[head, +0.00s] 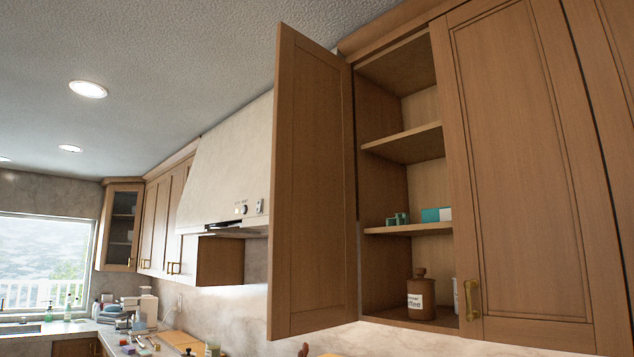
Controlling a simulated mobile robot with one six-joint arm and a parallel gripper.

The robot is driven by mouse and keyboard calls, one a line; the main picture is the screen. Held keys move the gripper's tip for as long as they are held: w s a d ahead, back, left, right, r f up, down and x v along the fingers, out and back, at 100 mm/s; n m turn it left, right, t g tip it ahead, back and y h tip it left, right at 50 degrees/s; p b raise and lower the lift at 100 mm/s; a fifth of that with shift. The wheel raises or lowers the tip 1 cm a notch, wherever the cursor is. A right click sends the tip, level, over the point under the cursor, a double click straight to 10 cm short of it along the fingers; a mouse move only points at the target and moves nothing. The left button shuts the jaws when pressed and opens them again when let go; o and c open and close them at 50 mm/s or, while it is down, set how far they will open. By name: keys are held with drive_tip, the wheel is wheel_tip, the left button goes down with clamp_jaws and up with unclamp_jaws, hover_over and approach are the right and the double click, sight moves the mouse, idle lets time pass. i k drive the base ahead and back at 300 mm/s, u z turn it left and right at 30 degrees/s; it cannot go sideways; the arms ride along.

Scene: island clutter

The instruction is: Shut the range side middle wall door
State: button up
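The open wooden wall door (312,190) is hinged at the left side of an upper cabinet (385,165) and swings out toward me. I see its panelled face; no handle shows on this side. The cabinet's inside is exposed, with shelves holding small teal items (437,214) and a brown jar (421,292) on the bottom. The door beside it (525,170) is shut and has a brass handle (470,299). My gripper is not in view.
A range hood (228,165) stands left of the open door. More shut cabinets (165,220) and a glass-fronted one (121,225) lie farther left. Below, a counter (85,327) is cluttered with bottles and small items. A window (43,260) is at far left.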

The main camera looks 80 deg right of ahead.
sight(312, 284)
drive_tip(key=z, duration=0.05)
drive_tip(key=i, duration=2.35)
drive_tip(key=z, duration=0.5)
drive_tip(key=k, duration=0.2)
drive_tip(key=z, duration=2.7)
